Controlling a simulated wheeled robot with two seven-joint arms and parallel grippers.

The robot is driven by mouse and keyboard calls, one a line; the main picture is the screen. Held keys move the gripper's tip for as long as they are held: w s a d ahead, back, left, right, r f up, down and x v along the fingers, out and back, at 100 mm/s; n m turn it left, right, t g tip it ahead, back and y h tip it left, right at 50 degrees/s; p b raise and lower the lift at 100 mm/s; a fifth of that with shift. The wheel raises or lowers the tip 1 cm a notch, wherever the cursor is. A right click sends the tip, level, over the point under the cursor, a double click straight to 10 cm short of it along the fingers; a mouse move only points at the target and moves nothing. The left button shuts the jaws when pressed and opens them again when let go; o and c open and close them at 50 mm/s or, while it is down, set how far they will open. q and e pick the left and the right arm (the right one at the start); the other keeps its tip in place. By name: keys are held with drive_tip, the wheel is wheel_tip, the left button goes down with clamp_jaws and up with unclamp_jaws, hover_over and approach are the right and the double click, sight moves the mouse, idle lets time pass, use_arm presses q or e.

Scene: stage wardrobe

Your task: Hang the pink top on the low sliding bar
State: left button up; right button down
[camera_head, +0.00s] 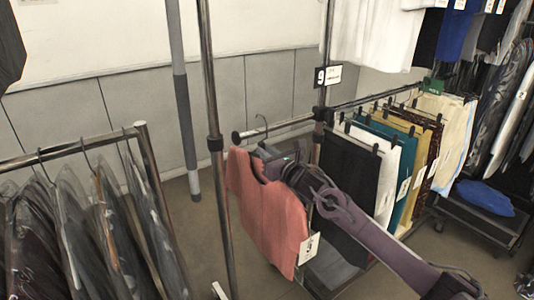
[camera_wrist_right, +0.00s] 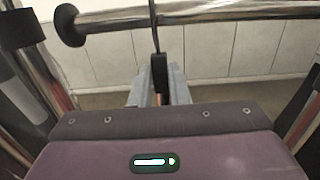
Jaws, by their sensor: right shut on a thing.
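The pink top (camera_head: 272,215) hangs upright below my right gripper (camera_head: 264,152), with a white tag at its lower right corner. My right gripper is shut on the neck of its dark hanger, just under the hook (camera_head: 262,122). The low sliding bar (camera_head: 285,125) runs from a black end cap at left back to the right. In the right wrist view, the hook (camera_wrist_right: 155,38) rises from the fingers (camera_wrist_right: 158,90) and crosses in front of the bar (camera_wrist_right: 200,14), right of its end cap. I cannot tell whether the hook's tip is over the bar. My left gripper is out of view.
Several clipped trousers and skirts (camera_head: 390,165) hang farther right on the bar. An upright chrome post (camera_head: 213,120) stands just left of the bar's end. A rack of bagged dark garments (camera_head: 90,235) is at left. A number 9 sign (camera_head: 327,76) is above the bar.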

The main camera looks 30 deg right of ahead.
drive_tip(key=shift+f+b, duration=1.7)
drive_tip(key=shift+r, duration=0.1)
drive_tip(key=c, duration=1.3)
unclamp_jaws()
drive_tip(key=s, duration=0.4)
drive_tip(key=s+b, duration=0.1)
drive_tip(key=s, duration=0.1)
drive_tip(key=shift+s+d+f, duration=0.3)
drive_tip(key=shift+s+r, duration=0.1)
drive_tip(key=shift+s, duration=0.5)
